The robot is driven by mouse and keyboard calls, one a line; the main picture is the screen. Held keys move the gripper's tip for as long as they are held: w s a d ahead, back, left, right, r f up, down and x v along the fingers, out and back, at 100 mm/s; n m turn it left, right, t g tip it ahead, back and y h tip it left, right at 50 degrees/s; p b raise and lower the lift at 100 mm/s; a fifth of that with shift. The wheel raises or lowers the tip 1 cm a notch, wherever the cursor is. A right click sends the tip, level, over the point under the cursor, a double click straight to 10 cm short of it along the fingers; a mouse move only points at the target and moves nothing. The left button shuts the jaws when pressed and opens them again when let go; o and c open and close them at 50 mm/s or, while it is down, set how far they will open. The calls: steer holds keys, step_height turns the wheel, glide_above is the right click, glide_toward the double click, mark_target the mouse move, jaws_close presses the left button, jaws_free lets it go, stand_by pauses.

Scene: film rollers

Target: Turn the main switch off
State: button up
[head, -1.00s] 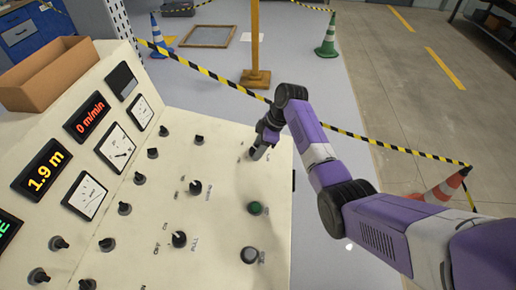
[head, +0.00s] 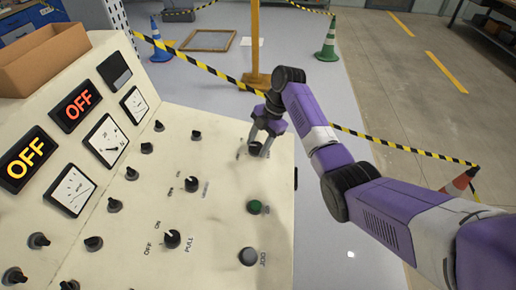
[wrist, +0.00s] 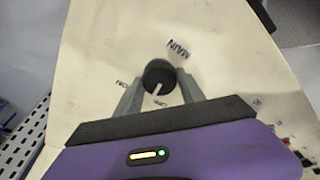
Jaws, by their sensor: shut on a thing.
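The main switch (wrist: 158,72) is a round black knob with a white pointer line, beside a label reading MAIN (wrist: 178,50) in the wrist view. The pointer aims toward the small label at the near side, too small to read surely. My gripper (head: 258,147) is shut on the knob, one finger at each side, at the far right of the cream control panel (head: 215,155). In the head view the knob (head: 255,149) is partly hidden by the fingers. The yellow display (head: 26,160) and the red display (head: 76,105) both read OFF.
Several other black knobs, a green button (head: 254,207) and a grey JOG button (head: 248,257) sit on the panel. A cardboard box (head: 45,60) rests on top. Striped tape (head: 400,148) and a traffic cone (head: 461,181) stand behind my arm.

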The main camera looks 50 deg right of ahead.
steer(key=n+b, duration=0.2)
steer(key=n, duration=0.2)
steer(key=shift+n+g+b, duration=0.35)
steer(key=shift+n+g, duration=0.05)
stand_by(0.4)
steer(key=o, duration=1.4)
steer(key=shift+c, duration=0.2)
steer(key=w+v, duration=0.1)
steer(key=v, duration=0.6)
steer(key=shift+s+r, duration=0.45)
steer(key=shift+s, duration=0.05)
